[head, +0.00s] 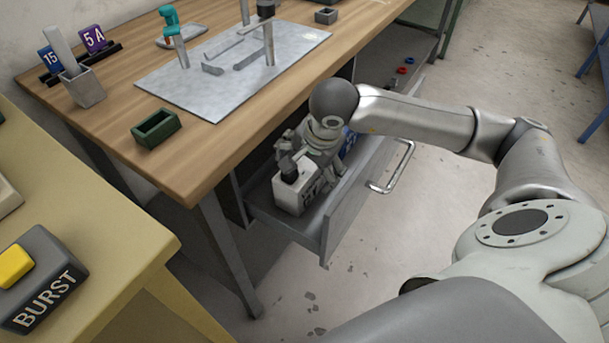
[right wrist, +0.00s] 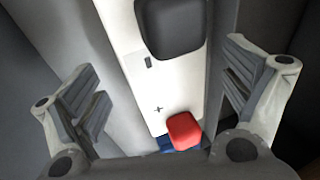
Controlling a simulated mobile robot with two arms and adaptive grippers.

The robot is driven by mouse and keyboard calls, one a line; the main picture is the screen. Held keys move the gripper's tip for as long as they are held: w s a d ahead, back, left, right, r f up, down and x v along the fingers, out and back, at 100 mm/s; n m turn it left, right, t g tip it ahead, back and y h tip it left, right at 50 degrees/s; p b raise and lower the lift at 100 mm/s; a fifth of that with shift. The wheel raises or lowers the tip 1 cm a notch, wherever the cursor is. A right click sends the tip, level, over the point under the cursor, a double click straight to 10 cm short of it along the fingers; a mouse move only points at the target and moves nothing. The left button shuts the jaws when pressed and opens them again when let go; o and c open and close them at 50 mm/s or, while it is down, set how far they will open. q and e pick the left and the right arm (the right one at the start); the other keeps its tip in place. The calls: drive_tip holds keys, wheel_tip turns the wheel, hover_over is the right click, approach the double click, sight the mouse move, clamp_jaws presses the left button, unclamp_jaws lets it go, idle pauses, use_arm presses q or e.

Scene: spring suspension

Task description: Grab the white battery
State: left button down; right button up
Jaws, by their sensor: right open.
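The white battery (head: 289,197) stands in the open drawer under the wooden workbench, at the drawer's near left end. In the right wrist view the white battery (right wrist: 154,92) shows its top with a black cap, a red cap and a plus mark. My right gripper (head: 308,168) reaches down into the drawer over the battery and hides part of it. In the right wrist view my right gripper (right wrist: 165,95) is open, with one finger on each side of the battery. Contact cannot be made out. My left gripper is not in view.
The pulled-out drawer (head: 340,212) has a metal handle (head: 393,168). A blue object (head: 349,141) lies behind the battery. The workbench (head: 200,165) overhangs the drawer's left side and bears a metal plate (head: 195,88) and a green box (head: 156,127). A yellow table (head: 125,240) stands left.

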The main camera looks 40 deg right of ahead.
drive_tip(key=shift+x, duration=1.05)
drive_tip(key=shift+s, duration=0.1)
clamp_jaws()
drive_tip(key=shift+w+r, duration=0.2)
